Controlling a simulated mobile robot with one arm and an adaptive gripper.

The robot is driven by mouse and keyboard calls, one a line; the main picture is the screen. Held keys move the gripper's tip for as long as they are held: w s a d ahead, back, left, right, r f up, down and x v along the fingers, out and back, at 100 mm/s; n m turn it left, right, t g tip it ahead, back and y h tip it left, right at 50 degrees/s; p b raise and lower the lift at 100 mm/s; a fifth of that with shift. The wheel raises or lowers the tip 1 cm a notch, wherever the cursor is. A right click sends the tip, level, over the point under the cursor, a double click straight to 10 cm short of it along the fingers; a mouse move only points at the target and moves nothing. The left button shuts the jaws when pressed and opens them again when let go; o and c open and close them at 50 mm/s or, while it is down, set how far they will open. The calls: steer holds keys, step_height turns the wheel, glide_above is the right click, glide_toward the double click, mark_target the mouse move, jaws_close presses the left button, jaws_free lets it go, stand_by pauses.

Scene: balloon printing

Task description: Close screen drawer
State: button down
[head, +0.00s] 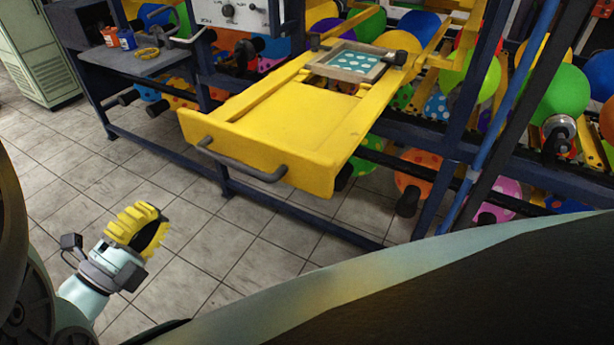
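The screen drawer (285,125) is yellow and stands pulled far out from the dark blue machine frame, toward me. A dark grey bar handle (241,166) runs across its front face. A wooden-framed screen (348,61) with light spots on teal sits at the drawer's back end. My gripper (137,229), with yellow ribbed fingers, is at the lower left, in front of and apart from the drawer, touching nothing I can see. Its fingers are seen from an angle that hides whether there is a gap between them.
A grey side shelf (137,62) at the upper left holds a blue pot, an orange pot and a yellow ring. Colourful balloons (562,92) fill the machine behind the frame bars. A pale green cabinet (37,54) stands at the far left. The tiled floor before the drawer is clear.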

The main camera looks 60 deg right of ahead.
steer(key=p, duration=0.5)
glide_toward(221, 144)
steer(key=x, duration=0.4)
steer(key=shift+b, duration=0.3)
